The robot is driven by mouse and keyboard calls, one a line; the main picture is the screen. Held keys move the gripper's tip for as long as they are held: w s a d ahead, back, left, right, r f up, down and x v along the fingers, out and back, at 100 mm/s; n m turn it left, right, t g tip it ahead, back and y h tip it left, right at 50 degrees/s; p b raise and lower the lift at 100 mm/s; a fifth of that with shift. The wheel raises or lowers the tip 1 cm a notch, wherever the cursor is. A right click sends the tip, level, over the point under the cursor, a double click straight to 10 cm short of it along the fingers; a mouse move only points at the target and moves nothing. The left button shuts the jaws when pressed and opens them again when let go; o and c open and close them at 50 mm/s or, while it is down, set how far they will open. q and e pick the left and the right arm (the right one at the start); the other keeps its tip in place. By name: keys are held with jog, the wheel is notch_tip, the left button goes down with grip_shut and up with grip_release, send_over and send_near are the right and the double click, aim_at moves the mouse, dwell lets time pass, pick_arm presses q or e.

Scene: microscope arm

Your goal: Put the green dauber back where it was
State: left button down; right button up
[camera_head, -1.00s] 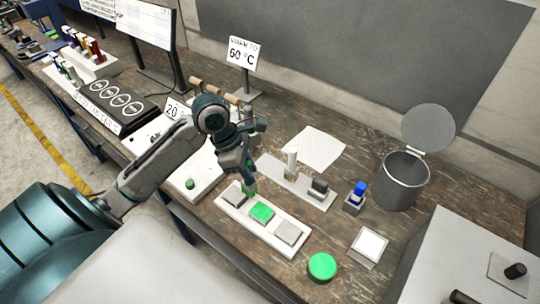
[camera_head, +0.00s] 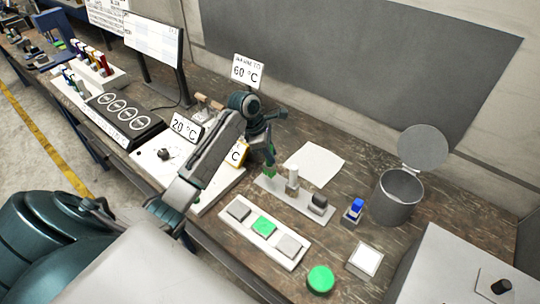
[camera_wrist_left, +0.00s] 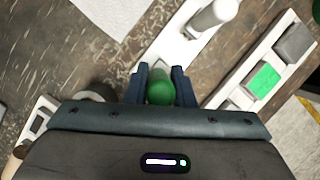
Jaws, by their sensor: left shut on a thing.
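My left gripper (camera_head: 270,165) is shut on the green dauber (camera_wrist_left: 160,88), which shows between the two fingers in the left wrist view. In the head view the green dauber (camera_head: 270,173) hangs at the left end of a white rack (camera_head: 300,198). A white dauber (camera_head: 292,178) and a black one (camera_head: 318,202) stand upright in that rack, to the right of the held one. I cannot tell whether the green dauber touches the rack. A white tray (camera_head: 226,222) with a green pad (camera_head: 263,226) between two grey pads lies in front. My right gripper is out of view.
A blue-topped item (camera_head: 356,206) stands right of the rack. A lidded metal bin (camera_head: 396,198) is beyond it. A green disc (camera_head: 320,279) and a white square block (camera_head: 365,259) lie at the front. Paper (camera_head: 315,161) lies behind the rack.

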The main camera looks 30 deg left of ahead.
pick_arm(q)
notch_tip(320, 180, down, 2)
jog(key=shift+f+p, duration=0.1)
jog(key=shift+p, duration=0.35)
jog(key=shift+s+f, duration=0.1)
jog(key=shift+f, duration=0.1)
jog(key=c, duration=1.2)
grip_release()
jog(key=shift+f, duration=0.1)
jog(key=shift+c, duration=0.2)
